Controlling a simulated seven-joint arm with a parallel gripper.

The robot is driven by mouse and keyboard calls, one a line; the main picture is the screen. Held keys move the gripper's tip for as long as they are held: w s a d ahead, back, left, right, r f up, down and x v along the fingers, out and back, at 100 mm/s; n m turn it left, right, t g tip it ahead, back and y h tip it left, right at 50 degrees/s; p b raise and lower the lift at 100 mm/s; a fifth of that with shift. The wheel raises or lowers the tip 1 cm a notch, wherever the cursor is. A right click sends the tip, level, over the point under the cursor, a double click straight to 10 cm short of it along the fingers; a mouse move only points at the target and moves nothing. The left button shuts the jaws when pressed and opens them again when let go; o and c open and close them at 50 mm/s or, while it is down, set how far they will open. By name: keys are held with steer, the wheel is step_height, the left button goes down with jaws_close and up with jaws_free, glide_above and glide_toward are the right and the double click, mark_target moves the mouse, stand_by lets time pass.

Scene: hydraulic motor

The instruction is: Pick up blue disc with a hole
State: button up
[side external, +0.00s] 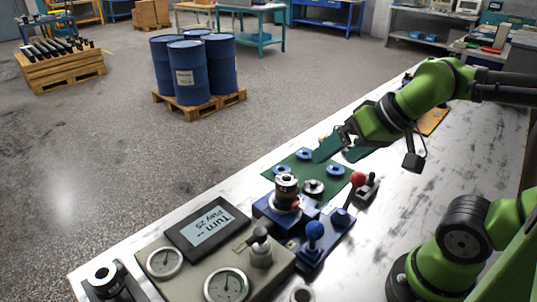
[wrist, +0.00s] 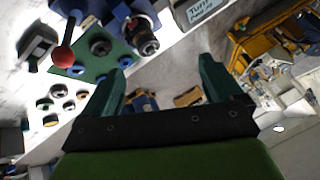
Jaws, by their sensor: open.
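Several blue discs with a hole lie on a green mat, one near its left edge (side external: 282,170), one at the back (side external: 304,154) and one at the right (side external: 335,170). My gripper (side external: 338,149) is above the table near the mat's back right. Its green fingers stand wide apart in the wrist view (wrist: 160,75), with nothing between them. The mat lies left of and beyond the fingers there.
A blue fixture (side external: 285,207) with a metal cylinder stands in front of the mat (side external: 262,172). A red-knobbed lever (side external: 358,179) and a blue-knobbed lever (side external: 314,232) rise nearby. A gauge panel (side external: 195,265) with a screen is at front left. Several dark rings (wrist: 58,91) lie on the white table.

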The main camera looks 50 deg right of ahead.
steer(key=shift+d, duration=0.1)
steer(key=shift+c, duration=0.7)
steer(key=w+d+f+n+g+h, duration=0.1)
steer(key=w+d+f+n+g, duration=0.15)
steer(key=w+d, duration=0.4)
steer(key=w+d+f+n+g, duration=0.2)
steer(key=w+d+f+n, duration=0.15)
steer(key=d, duration=0.65)
steer(key=w+d+f+n+g+h, duration=0.1)
steer(key=w+d+f+n+g, duration=0.2)
steer(key=d, duration=0.6)
steer(key=shift+n, duration=0.5)
steer(key=f, duration=1.5)
steer(key=shift+w+a, duration=0.1)
steer(key=shift+w, duration=0.3)
steer(key=shift+r, duration=0.1)
steer(key=c, duration=1.3)
step_height(320, 180, up, 10)
